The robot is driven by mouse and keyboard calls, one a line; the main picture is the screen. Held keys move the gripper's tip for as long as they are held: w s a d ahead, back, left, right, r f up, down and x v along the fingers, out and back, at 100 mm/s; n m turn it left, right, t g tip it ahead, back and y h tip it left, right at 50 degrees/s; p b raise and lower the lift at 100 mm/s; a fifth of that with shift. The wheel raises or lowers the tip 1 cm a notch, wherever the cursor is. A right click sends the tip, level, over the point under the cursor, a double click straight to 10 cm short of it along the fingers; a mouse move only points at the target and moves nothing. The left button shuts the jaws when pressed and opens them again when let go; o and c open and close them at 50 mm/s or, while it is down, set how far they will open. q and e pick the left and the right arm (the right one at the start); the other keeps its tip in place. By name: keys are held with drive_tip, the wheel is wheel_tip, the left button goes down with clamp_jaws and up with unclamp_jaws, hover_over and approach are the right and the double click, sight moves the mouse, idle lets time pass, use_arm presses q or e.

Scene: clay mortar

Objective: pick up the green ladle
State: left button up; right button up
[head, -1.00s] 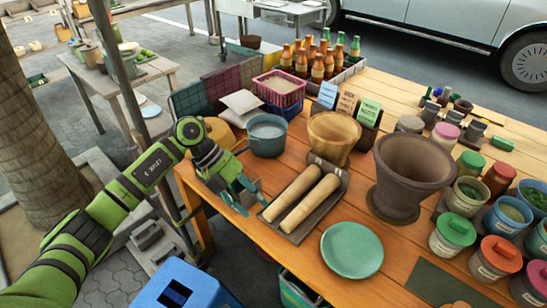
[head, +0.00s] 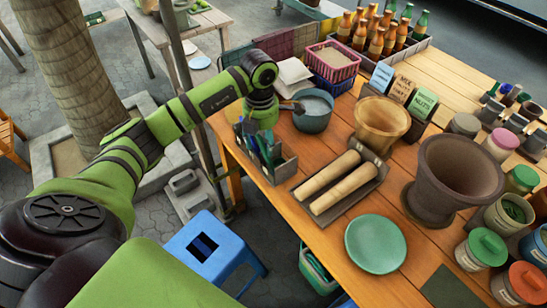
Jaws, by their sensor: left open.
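My left gripper (head: 262,150) hangs down at the table's left edge, over a grey utensil holder (head: 284,170). Its fingers are open and partly merge with the dark and green shapes in the holder. I cannot clearly make out a green ladle; any ladle there is hidden by the gripper or blends with it. A brown, handle-like piece (head: 291,107) shows between the gripper and the blue-grey pot. My right gripper is not in view.
Right of the holder lies a tray (head: 376,181) with two rolling pins. The blue-grey pot (head: 314,122) and a wooden bowl (head: 382,123) stand behind. A green plate (head: 375,244) and a brown mortar (head: 450,185) are further right. A blue stool (head: 215,250) stands below.

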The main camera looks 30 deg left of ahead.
use_arm(q)
clamp_jaws()
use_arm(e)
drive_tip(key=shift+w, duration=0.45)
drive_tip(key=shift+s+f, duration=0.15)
use_arm(q)
drive_tip(key=shift+r+b, duration=0.35)
drive_tip(key=shift+r, duration=0.05)
wheel_tip(320, 180, up, 8)
drive_tip(key=shift+r+b, duration=0.1)
drive_tip(key=shift+b, duration=0.8)
drive_tip(key=shift+r, duration=0.5)
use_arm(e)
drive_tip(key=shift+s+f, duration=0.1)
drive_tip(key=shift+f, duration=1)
